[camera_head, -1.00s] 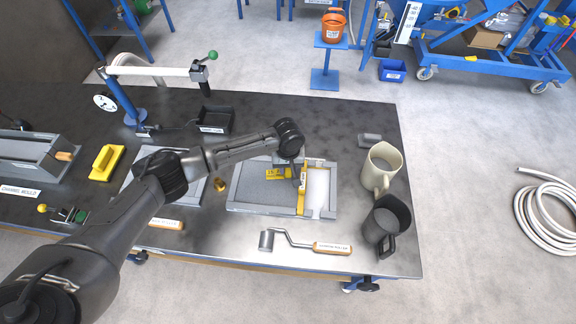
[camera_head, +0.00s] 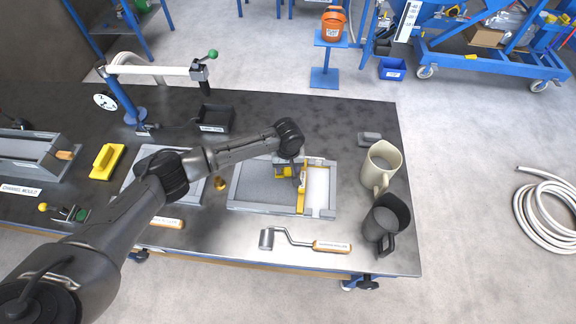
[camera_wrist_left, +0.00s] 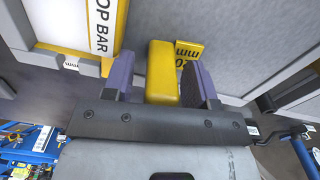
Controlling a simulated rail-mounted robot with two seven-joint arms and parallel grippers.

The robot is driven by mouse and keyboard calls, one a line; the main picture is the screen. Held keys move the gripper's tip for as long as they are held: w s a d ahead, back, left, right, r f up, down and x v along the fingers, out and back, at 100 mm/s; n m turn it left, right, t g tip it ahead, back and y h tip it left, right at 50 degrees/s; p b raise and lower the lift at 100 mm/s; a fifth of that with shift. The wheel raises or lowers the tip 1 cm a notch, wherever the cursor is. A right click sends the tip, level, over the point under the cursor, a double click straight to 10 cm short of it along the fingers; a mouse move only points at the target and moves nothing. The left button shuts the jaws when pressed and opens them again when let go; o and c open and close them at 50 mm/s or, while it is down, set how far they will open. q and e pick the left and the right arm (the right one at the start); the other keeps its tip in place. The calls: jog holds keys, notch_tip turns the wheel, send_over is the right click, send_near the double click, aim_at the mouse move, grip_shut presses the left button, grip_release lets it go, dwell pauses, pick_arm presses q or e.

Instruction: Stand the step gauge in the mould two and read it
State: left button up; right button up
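The mould (camera_head: 248,207) under my left gripper is a flat grey tray with a yellow stop bar (camera_head: 301,201) across it. Its number is not readable. The yellow step gauge (camera_head: 283,172) is in the mould, left of the bar, partly hidden by the gripper. In the left wrist view, its yellow handle (camera_wrist_left: 163,75) is between the two purple fingers of my left gripper (camera_wrist_left: 163,80), with narrow gaps beside it. A face marked "mm" shows behind the handle; its reading is partly covered. I cannot tell whether its foot touches the mould floor. My right gripper is out of view.
A roller (camera_head: 290,239) lies in front of the mould. A beige jug (camera_head: 380,170) and a dark jug (camera_head: 384,225) stand to its right. Another flat mould (camera_head: 140,190) lies left, partly behind my arm. A black tray (camera_head: 215,118) stands behind. The table's back right is mostly clear.

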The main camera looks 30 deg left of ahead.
pick_arm(q)
jog(key=shift+o, duration=0.3)
notch_tip(320, 180, up, 12)
jog(key=shift+r+p, duration=0.2)
jog(key=shift+p, duration=0.95)
jog(key=shift+r, duration=0.7)
